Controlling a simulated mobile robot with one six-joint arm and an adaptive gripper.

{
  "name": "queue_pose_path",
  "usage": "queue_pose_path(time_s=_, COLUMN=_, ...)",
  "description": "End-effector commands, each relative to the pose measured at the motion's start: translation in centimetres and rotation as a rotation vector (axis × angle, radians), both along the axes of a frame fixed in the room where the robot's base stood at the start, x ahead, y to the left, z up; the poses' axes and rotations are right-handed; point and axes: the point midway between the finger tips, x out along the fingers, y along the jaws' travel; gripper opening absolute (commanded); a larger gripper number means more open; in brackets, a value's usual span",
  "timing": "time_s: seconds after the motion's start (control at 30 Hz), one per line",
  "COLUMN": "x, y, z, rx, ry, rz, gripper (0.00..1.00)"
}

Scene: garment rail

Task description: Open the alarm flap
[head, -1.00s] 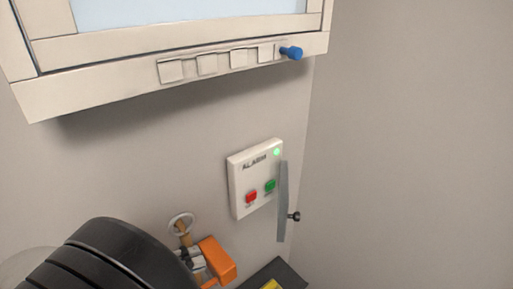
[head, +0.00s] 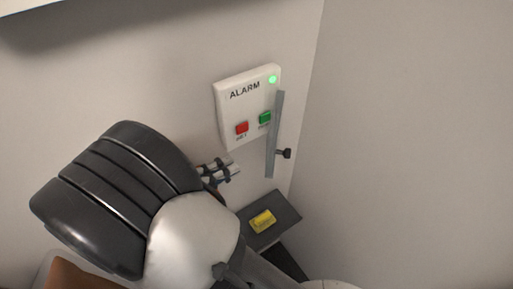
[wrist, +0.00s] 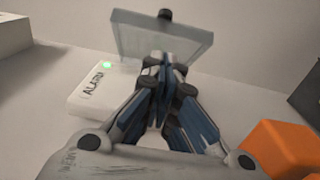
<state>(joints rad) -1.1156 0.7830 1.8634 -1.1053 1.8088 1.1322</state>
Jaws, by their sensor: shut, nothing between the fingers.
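The white alarm box (head: 226,110) is on the wall, with a lit green lamp, a red button (head: 242,128) and a green button (head: 265,118), both uncovered. The grey flap (head: 275,140) stands out from the box's right side, swung open and seen nearly edge-on, with a dark knob (head: 287,153). In the wrist view the flap (wrist: 140,35) is a see-through plate beyond the fingertips, and the box (wrist: 92,92) is at left. My gripper (wrist: 165,62) is shut and empty; its tips overlap the flap there, and contact cannot be told. In the head view my gripper (head: 230,168) is below the box, partly hidden by my arm.
A dark shelf (head: 285,215) with a yellow object (head: 262,221) is below the box. A side wall (head: 420,130) stands close on the right. An orange block (wrist: 285,150) is at lower right in the wrist view. The wall left of the box is clear.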

Motion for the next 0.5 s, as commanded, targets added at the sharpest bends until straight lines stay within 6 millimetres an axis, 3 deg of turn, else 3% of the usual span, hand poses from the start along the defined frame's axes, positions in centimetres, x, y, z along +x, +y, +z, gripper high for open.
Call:
queue_pose_path(time_s=0.2, x=2.6, y=-4.0, z=0.2, rx=-0.001, ry=0.001, rz=-0.006, gripper=0.0)
queue_pose_path(time_s=0.5, x=4.6, y=-6.8, z=0.1, rx=0.0, ry=0.0, rz=-0.002, gripper=0.0)
